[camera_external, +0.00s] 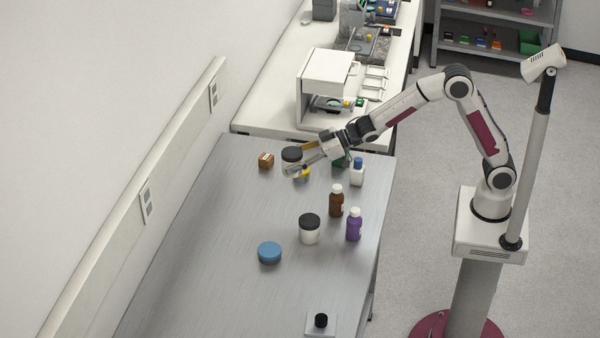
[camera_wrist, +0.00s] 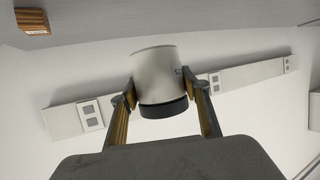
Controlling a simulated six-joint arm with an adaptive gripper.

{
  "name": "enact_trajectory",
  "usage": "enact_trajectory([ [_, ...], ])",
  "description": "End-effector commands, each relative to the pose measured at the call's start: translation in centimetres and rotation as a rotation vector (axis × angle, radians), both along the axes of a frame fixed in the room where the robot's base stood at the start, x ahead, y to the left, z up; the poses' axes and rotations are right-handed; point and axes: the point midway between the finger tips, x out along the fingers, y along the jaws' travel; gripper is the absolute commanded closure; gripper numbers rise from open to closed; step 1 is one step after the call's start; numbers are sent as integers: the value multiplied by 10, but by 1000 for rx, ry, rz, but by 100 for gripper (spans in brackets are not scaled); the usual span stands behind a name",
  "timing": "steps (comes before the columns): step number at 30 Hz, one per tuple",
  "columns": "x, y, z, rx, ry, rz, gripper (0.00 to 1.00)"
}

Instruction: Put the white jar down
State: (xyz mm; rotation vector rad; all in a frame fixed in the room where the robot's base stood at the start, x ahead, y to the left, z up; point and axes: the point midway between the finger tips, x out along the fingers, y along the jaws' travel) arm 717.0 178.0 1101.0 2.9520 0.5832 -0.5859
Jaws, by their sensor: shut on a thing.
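My gripper (camera_external: 295,161) is shut on a white jar with a black lid (camera_external: 291,154), over the far end of the steel table (camera_external: 200,260). In the wrist view, the two fingers of my gripper (camera_wrist: 162,92) press on either side of the white jar (camera_wrist: 157,70). That view is upside down: the black lid points to the bottom of the picture and the base faces the table, so the jar is upright. The fingers partly hide it in the external view. I cannot tell whether its base touches the table.
A brown box (camera_external: 266,160) is left of the held jar. A yellow item (camera_external: 303,174), white bottle (camera_external: 357,173), brown bottle (camera_external: 336,201), purple bottle (camera_external: 354,225), second black-lidded jar (camera_external: 309,231) and blue round container (camera_external: 269,253) stand nearby. The table's left side is clear.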

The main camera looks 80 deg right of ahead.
Motion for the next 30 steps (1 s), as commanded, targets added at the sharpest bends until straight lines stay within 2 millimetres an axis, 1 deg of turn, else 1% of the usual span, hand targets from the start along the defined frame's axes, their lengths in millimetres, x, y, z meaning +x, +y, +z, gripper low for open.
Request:
enact_trajectory([
  [1, 4, -12, 1, 0, -1, -18, 84],
  [5, 11, -37, 0, -1, 0, -59, 84],
  [6, 11, -37, -8, 0, 4, -58, 84],
  [9, 10, -35, -23, 1, 5, -56, 84],
  [15, 10, -35, -45, 0, 2, -56, 84],
  [20, 10, -34, -49, 1, 0, -56, 84],
  [30, 10, -34, -50, 0, 0, -55, 84],
])
